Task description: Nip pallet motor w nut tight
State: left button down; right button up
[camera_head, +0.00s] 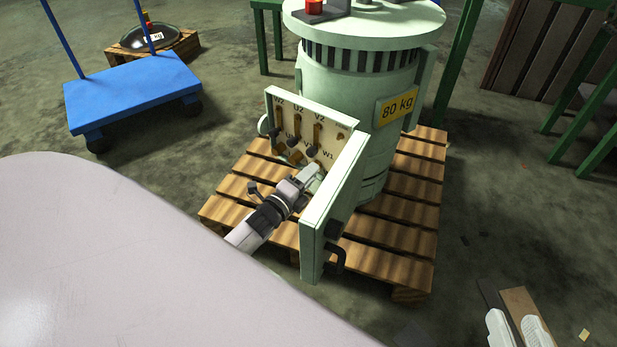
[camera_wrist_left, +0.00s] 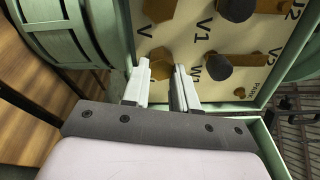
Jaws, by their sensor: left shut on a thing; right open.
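The pale green motor (camera_head: 350,105) stands on a wooden pallet (camera_head: 415,225). Its open terminal box (camera_head: 345,124) has a cream board with terminals and brass links. My left gripper (camera_head: 316,172) reaches to the board's lower right, by the W1 label. In the left wrist view its two fingers (camera_wrist_left: 162,85) are shut around the W1 brass hex nut (camera_wrist_left: 160,62), which they partly hide. My right gripper (camera_head: 517,330) shows only pale fingertips at the bottom right edge, apart and empty.
A blue cart (camera_head: 135,92) and a small pallet (camera_head: 170,48) stand at the back left. Green frames stand behind the motor. Floor left of the pallet is clear.

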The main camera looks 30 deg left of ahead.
pick_arm(q)
jog(key=shift+f+m, duration=0.1)
jog(key=shift+m, duration=0.3)
pick_arm(e)
jog(key=shift+s+d+f, duration=0.15)
jog(key=shift+f, duration=0.1)
jog(key=shift+r, duration=0.1)
pick_arm(q)
jog(key=c, duration=0.9)
grip_release()
pick_arm(e)
jog(key=shift+r, duration=0.1)
pick_arm(q)
jog(key=shift+s, duration=0.1)
jog(key=s+p, duration=0.2)
jog(key=s, duration=0.5)
jog(key=shift+a, duration=0.15)
pick_arm(e)
jog(key=shift+w+a+m+g, duration=0.2)
jog(key=shift+a+g, duration=0.1)
jog(key=shift+a, duration=0.15)
jog(key=shift+w+a+m+g, duration=0.2)
jog(key=shift+a+g, duration=0.1)
jog(key=shift+a, duration=0.15)
